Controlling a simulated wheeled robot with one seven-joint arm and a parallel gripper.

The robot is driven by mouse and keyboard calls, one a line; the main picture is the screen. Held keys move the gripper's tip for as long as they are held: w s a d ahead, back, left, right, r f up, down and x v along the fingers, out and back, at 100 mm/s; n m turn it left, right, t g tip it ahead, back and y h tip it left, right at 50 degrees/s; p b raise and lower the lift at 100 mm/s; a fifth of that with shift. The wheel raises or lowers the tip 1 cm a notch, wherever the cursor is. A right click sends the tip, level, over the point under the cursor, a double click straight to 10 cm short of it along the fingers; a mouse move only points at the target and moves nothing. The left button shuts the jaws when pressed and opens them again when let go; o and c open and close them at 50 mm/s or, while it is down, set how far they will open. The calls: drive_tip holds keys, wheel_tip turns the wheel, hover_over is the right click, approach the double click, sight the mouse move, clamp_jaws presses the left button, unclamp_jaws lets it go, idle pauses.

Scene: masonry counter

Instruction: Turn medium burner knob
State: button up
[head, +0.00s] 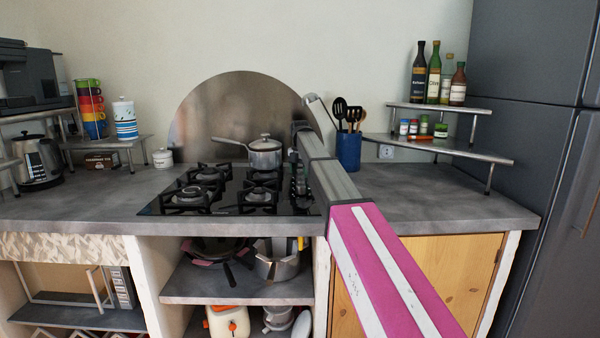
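A black gas cooktop (222,205) with several burners is set in the grey counter. Small dark knobs (299,188) stand in a row along its right side, partly beside my arm. I cannot tell which of them is the medium burner's knob. My arm reaches from the lower right over the counter and ends above the cooktop's right rear. A small dark part at its end, my gripper (293,155), shows just above the far end of the knob row. Its fingers are too small and hidden to tell whether they are open or touch a knob.
A lidded steel pot (265,155) sits on a rear burner, close left of my arm's end. A blue utensil holder (348,151) stands right of the arm. A shelf (440,147) with jars and bottles is farther right. The front right counter (430,200) is clear.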

sight(300, 170)
wheel_tip(300, 170, up, 11)
idle(0.5)
drive_tip(key=shift+f, duration=0.1)
